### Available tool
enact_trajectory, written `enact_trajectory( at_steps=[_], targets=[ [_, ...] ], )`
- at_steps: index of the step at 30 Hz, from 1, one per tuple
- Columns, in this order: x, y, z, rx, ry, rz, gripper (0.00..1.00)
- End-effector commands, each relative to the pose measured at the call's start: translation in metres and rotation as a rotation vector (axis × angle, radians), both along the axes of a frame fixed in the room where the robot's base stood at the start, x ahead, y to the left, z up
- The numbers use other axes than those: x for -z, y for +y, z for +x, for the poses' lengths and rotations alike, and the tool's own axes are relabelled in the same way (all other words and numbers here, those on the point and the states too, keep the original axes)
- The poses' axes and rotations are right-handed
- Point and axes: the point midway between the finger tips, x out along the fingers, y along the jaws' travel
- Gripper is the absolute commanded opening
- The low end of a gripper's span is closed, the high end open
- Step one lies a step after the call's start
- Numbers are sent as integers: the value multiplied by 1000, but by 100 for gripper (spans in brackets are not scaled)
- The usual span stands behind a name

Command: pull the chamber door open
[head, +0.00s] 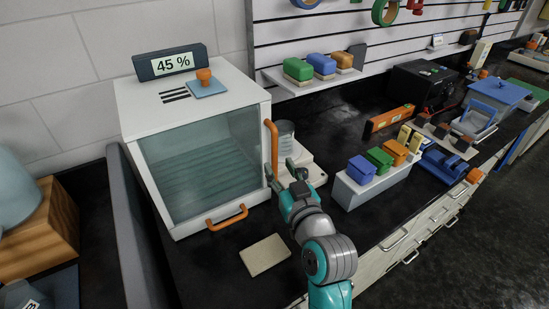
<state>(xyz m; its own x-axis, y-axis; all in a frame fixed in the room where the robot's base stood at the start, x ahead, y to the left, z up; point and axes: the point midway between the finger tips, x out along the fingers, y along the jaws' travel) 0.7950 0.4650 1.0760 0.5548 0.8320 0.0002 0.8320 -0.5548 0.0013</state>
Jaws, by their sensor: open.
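The chamber (190,145) is a white box on the dark bench at the left, with a display reading 45 % (171,63) on top. Its clear glass door (205,165) looks shut, with ribbed shelving visible behind it. An orange vertical handle (272,147) is at the door's right side, and a second orange handle (227,217) is low on the front. My gripper (280,171) is open, with its fingers close to the lower end of the vertical handle. I cannot tell whether they touch it or surround it.
A beige square pad (264,255) lies on the bench in front of the chamber. A white stand with colored blocks (370,185) is to the right. A grey panel (140,225) borders the chamber's left.

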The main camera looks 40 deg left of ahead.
Motion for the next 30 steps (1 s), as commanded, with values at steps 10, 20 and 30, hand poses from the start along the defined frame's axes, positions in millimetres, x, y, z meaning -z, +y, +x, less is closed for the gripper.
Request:
enact_trajectory(
  at_steps=[10, 20, 30],
  targets=[
    [0, 34, 23, 0, 0, 0, 41],
    [0, 37, 25, 1, 1, -1, 41],
    [0, 37, 25, 1, 0, 0, 0]
  ],
)
